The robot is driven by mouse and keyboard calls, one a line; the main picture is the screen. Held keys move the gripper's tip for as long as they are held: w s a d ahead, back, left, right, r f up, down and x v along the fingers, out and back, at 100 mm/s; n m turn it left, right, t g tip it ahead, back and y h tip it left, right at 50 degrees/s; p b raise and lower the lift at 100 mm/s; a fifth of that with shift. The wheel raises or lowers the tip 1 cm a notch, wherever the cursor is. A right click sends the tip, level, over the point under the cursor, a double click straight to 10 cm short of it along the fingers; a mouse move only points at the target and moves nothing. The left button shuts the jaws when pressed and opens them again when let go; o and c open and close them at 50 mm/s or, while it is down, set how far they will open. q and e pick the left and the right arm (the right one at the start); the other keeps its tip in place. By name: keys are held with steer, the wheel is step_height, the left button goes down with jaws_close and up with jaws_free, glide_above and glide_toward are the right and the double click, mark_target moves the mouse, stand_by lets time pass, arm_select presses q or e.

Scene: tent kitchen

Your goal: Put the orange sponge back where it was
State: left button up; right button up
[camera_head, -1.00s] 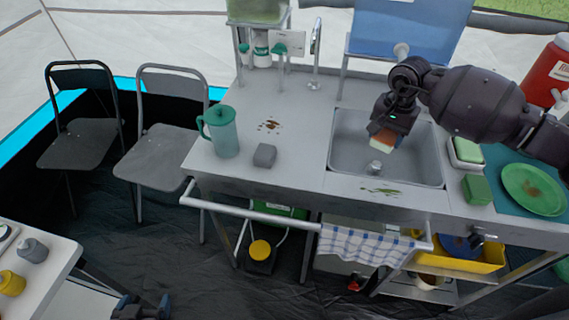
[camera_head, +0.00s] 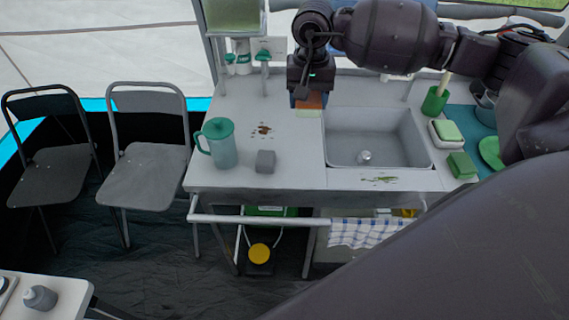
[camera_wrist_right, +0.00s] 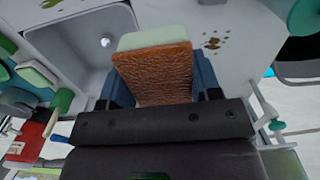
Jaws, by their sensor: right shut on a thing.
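The orange sponge (camera_head: 310,101) has an orange-brown face and a pale layer. My right gripper (camera_head: 308,97) is shut on it and holds it above the counter, just left of the sink's back left corner in the head view. In the right wrist view the sponge (camera_wrist_right: 155,72) sits between the two blue-grey fingers of the right gripper (camera_wrist_right: 157,84), its rough orange face toward the camera. Whether it touches the counter I cannot tell. My left gripper is not in view.
The steel sink (camera_head: 375,140) is right of the sponge. A teal pitcher (camera_head: 221,145) and a grey block (camera_head: 265,161) stand on the left counter (camera_head: 300,177), near a brown stain (camera_head: 262,130). Green sponges (camera_head: 461,165) and a white dish (camera_head: 440,138) lie right of the sink.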

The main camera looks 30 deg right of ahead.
steer(key=shift+a+f, duration=0.1)
steer(key=shift+a, duration=0.05)
glide_above(302, 166)
step_height(302, 166, down, 14)
steer(key=shift+f, duration=0.9)
step_height(302, 166, down, 3)
steer(key=shift+f, duration=0.4)
steer(key=shift+f, duration=0.2)
steer(key=o, duration=0.9)
steer(key=shift+o, duration=0.3)
